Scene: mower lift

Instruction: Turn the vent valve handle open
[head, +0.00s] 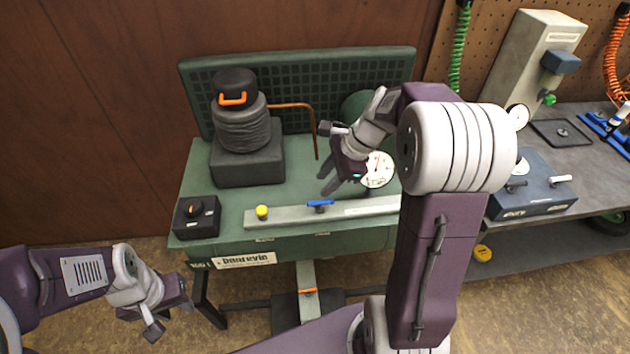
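A small blue lever handle (320,204) lies along the grey rail (285,215) at the front of the green bench unit; I take it as the valve handle, but its label is not readable. My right gripper (326,183) is above and just behind the blue handle, its dark fingers pointing down and left. The fingers look parted, with nothing between them and apart from the handle. My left gripper (186,298) is low at the left, in front of the unit and well away from the handle; its fingers are hard to make out.
A yellow knob (262,212) sits left of the handle. A black bellows (241,130) and copper pipe (312,125) stand behind. A gauge (378,169) is partly behind my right arm. A black box with an orange knob (195,209) is at left. A grey workbench (590,165) stands right.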

